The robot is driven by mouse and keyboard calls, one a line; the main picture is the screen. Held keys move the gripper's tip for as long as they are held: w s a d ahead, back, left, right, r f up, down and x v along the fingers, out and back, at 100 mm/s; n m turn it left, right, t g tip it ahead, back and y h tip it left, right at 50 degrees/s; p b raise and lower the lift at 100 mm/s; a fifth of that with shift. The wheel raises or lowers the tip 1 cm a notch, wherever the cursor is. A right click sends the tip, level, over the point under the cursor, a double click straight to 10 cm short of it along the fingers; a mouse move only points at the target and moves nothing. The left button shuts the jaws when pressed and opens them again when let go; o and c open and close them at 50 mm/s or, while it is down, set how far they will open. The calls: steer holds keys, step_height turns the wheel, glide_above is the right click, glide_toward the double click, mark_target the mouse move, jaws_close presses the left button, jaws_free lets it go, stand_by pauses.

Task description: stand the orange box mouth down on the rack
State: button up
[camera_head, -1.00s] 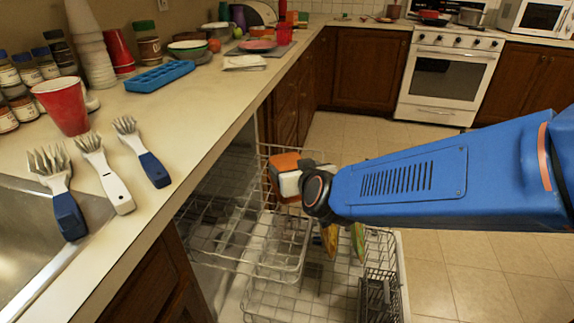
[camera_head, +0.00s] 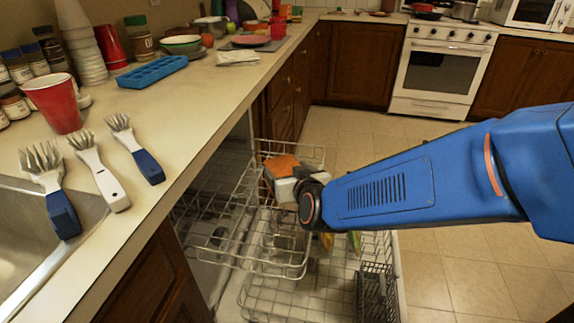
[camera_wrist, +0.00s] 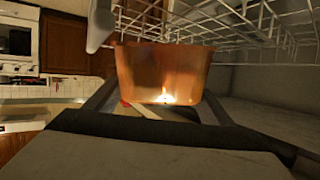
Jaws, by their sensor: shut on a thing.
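The orange box (camera_head: 282,165) is at the upper dishwasher rack (camera_head: 225,250), partly hidden behind my gripper (camera_head: 290,185) in the head view. In the wrist view the orange box (camera_wrist: 165,75) fills the middle, between the two dark fingers of my gripper (camera_wrist: 160,108), which is shut on it. White rack wires (camera_wrist: 240,25) show close behind and above the box in that view. I cannot tell whether the box touches the rack, and its mouth is hidden in the head view.
The lower rack (camera_head: 300,295) is pulled out below, with a cutlery basket (camera_head: 376,290) at its right. The counter (camera_head: 190,115) at left holds a red cup (camera_head: 54,104), several brushes (camera_head: 98,172) and a blue tray (camera_head: 152,73). Floor at right is clear.

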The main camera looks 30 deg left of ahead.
steer(key=shift+f, duration=2.35)
steer(key=shift+c, duration=0.2)
steer(key=shift+s+d+f, duration=0.15)
steer(key=shift+d+f, duration=0.05)
steer(key=shift+f, duration=0.45)
steer(key=o, duration=1.7)
steer(key=shift+d, duration=0.1)
steer(key=v, duration=0.5)
steer(key=r+v, duration=0.1)
steer(key=v, duration=1.1)
steer(key=shift+a+r, duration=0.2)
steer(key=shift+r, duration=0.2)
steer(key=shift+d, duration=0.1)
